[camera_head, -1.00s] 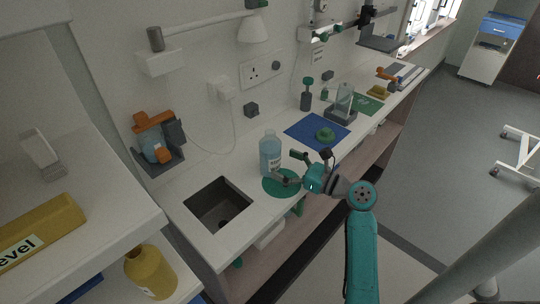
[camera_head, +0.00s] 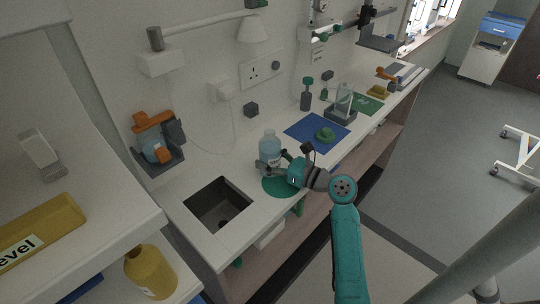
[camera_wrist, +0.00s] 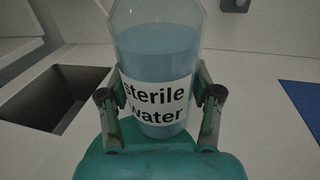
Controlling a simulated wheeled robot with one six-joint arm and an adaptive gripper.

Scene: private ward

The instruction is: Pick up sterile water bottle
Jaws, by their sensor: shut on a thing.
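The sterile water bottle (camera_head: 269,146) is clear with blue liquid and a white label, and stands upright on the counter at the back edge of a round green mat (camera_head: 278,189). In the wrist view the bottle (camera_wrist: 155,55) fills the middle, its label reading "sterile water". My gripper (camera_head: 273,166) has come in from the right and front. In the wrist view its two fingers (camera_wrist: 160,98) press on both sides of the bottle at label height, so it is shut on the bottle. The bottle's base is partly hidden by the gripper.
A sink (camera_head: 218,204) opens in the counter left of the bottle. A holder with an orange clamp (camera_head: 155,140) hangs on the wall at left. A dark green-topped bottle (camera_head: 307,95) stands further back.

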